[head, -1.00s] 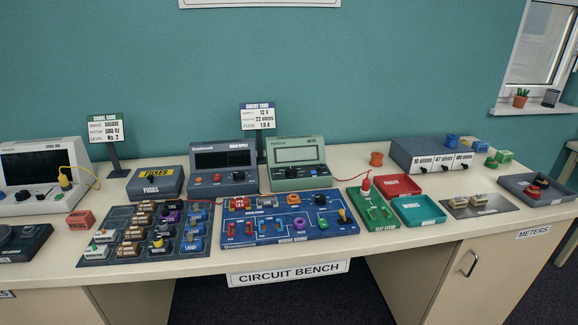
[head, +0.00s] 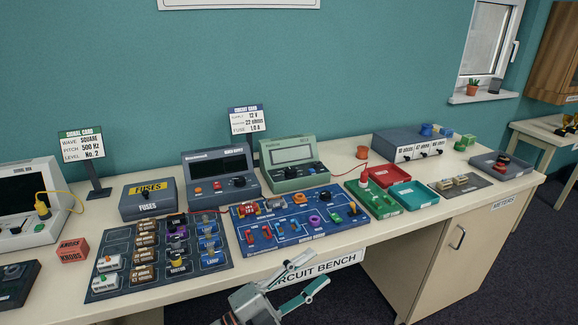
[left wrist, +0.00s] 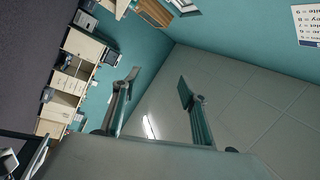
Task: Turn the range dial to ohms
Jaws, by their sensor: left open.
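The green meter (head: 292,163) stands at the back of the bench, right of the dark bench supply (head: 218,172). Its pale display faces forward, and a dark round dial (head: 290,172) shows on its lower front panel. The dial's setting is too small to read. My left gripper (head: 312,272) is open and empty at the front edge of the bench, below and well away from the meter. In the left wrist view its two fingers (left wrist: 155,85) are spread, with only wall and ceiling beyond.
The blue circuit board (head: 330,233) lies in front of the meter. The green test stand (head: 375,203) with a red probe and red and teal trays (head: 412,205) are to its right. A fuse box (head: 150,206) and parts mat (head: 215,262) lie left.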

